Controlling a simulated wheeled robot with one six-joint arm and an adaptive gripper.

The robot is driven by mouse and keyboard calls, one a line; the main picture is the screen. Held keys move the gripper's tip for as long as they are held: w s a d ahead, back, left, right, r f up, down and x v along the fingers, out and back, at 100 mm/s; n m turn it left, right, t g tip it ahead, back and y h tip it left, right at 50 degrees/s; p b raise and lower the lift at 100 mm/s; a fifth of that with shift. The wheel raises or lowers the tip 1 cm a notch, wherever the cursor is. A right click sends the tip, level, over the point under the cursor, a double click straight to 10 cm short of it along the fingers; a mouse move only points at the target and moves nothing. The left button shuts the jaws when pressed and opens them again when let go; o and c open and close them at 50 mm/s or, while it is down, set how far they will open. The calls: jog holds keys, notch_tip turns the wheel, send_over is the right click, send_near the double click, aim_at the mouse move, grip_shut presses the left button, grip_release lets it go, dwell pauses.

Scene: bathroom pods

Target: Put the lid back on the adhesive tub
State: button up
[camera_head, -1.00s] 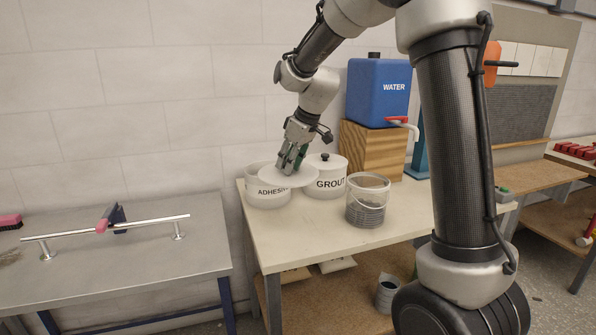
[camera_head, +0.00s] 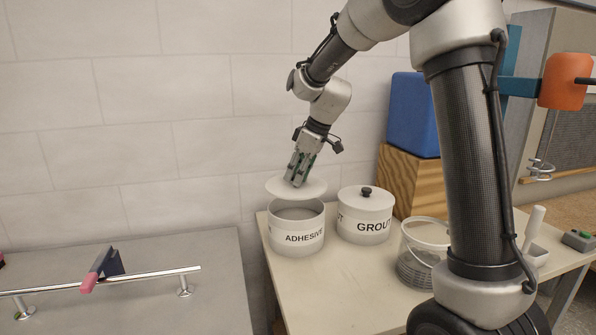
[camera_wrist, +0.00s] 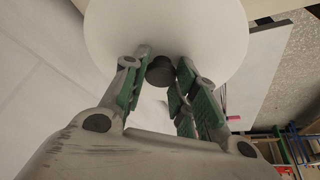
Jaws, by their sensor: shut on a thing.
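The white adhesive tub (camera_head: 297,238) stands on the table with its top open, and its label faces me. Its round white lid (camera_head: 312,188) is above the tub and toward its back in the head view, apart from the rim. My gripper (camera_head: 296,181) is shut on the lid's dark knob. In the wrist view the lid (camera_wrist: 205,25) spreads out beyond my fingertips (camera_wrist: 161,68), with the dark knob (camera_wrist: 160,72) between them. The lid looks roughly level.
A lidded grout tub (camera_head: 364,222) stands close to the right of the adhesive tub. A clear bucket (camera_head: 422,250) is further right, and a blue water container (camera_head: 411,115) sits on a wooden block (camera_head: 408,180) behind. A grey bench (camera_head: 190,250) with a chrome rail (camera_head: 140,276) is at left.

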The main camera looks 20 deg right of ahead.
jog(key=shift+f, duration=2.7)
jog(key=shift+f, duration=0.1)
jog(key=o, duration=1.6)
jog(key=shift+r, duration=3.5)
grip_shut()
